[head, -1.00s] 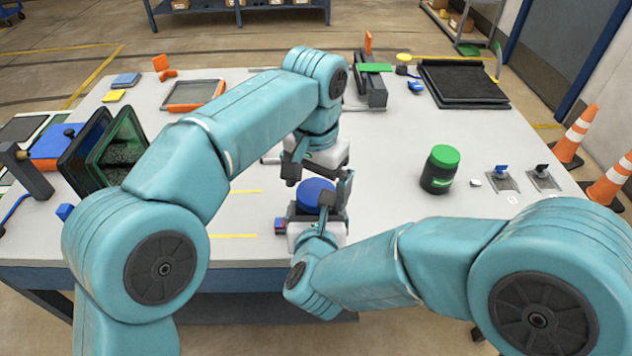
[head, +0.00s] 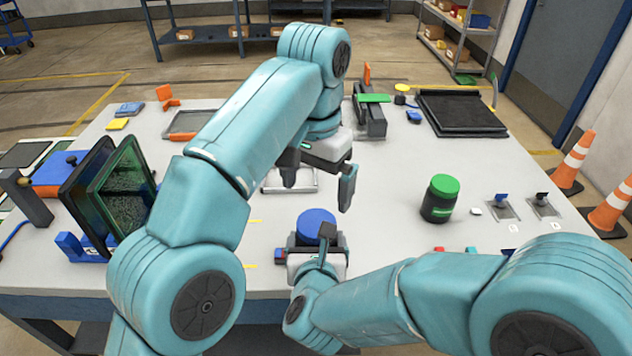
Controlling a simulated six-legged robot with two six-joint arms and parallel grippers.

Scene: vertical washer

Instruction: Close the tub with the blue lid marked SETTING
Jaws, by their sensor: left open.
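The blue lid (head: 316,222) lies level on top of a dark tub at the near middle of the table; most of the tub is hidden and no marking on the lid is readable. My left gripper (head: 318,180) is open and empty, above and a little beyond the blue lid, its two fingers apart. My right gripper (head: 318,250) is low at the near side of the tub, one dark finger upright in front of it. Whether its fingers close on the tub is hidden.
A dark jar with a green lid (head: 440,198) stands to the right. Dark framed panels (head: 120,190) lean at the left. A black tray (head: 460,112) lies at the back right, and a grey-framed tray (head: 185,122) at the back left. The table between the tub and green-lidded jar is clear.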

